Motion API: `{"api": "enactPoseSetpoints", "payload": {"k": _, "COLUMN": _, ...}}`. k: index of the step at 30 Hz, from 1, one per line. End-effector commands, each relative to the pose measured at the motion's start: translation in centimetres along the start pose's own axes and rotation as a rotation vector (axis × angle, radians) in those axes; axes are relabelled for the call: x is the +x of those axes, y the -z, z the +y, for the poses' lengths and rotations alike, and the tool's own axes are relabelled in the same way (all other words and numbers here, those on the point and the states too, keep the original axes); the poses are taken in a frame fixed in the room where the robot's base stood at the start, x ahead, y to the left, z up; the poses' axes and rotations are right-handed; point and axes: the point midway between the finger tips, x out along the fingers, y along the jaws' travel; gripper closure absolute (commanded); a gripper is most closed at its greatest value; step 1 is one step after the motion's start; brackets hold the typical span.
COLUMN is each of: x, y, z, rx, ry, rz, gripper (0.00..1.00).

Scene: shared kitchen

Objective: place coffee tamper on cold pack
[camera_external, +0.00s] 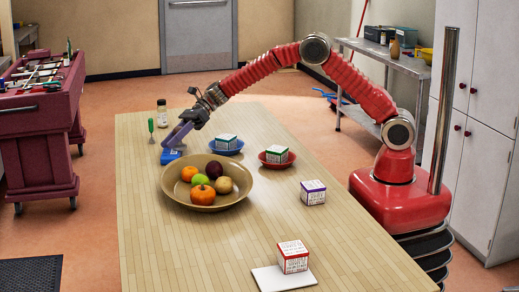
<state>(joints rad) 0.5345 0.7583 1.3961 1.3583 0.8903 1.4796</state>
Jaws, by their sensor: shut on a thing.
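My gripper (181,133) reaches down over the far left part of the wooden table, behind the large bowl. A long blue-purple form slants down at its end; I cannot tell whether it is the fingers or part of a held thing. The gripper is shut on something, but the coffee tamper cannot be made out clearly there. A small bright blue object (170,157), possibly the cold pack, lies on the table just below the gripper's tip. I cannot tell whether the two touch.
A tan fruit bowl (222,204) stands close in front. A green-handled tool (151,126) and a jar (162,113) stand behind. White boxes sit on a blue plate (239,149), a red plate (290,162), a white square (264,280) and bare table. The front left table is clear.

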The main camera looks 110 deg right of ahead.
Motion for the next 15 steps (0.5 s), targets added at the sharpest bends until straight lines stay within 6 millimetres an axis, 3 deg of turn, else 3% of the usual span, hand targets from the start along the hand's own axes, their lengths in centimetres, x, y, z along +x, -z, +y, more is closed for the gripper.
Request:
{"api": "enactPoseSetpoints", "payload": {"k": 11, "x": 0.09, "y": 0.1, "z": -0.07, "rx": -0.002, "ry": 0.001, "rz": -0.002, "gripper": 1.0}}
{"api": "enactPoseSetpoints", "payload": {"k": 12, "x": 0.09, "y": 0.14, "z": -0.07, "rx": -0.002, "ry": 0.001, "rz": -0.001, "gripper": 0.68}}
{"api": "enactPoseSetpoints", "payload": {"k": 15, "x": 0.09, "y": 0.14, "z": -0.06, "rx": -0.001, "ry": 0.001, "rz": -0.001, "gripper": 0.61}}
